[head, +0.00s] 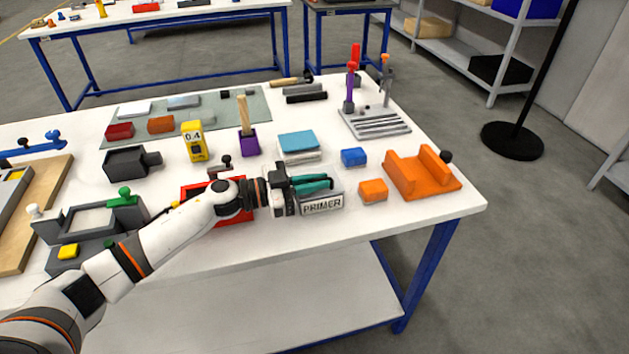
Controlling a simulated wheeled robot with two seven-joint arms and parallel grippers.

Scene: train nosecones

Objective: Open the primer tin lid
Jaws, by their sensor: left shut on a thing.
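The grey primer tin (322,204), with a white label reading PRIMER on its front, stands near the front edge of the white table, right of the middle. My left gripper (326,183) comes in from the left, over the top of the tin. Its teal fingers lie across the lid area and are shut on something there. The fingers hide much of the tin's top, so I cannot tell how far the lid is lifted. My right gripper is not in view.
An orange block (373,191) stands just right of the tin, with a larger orange cradle (422,173) beyond it. A red tray (235,212) is under my forearm.

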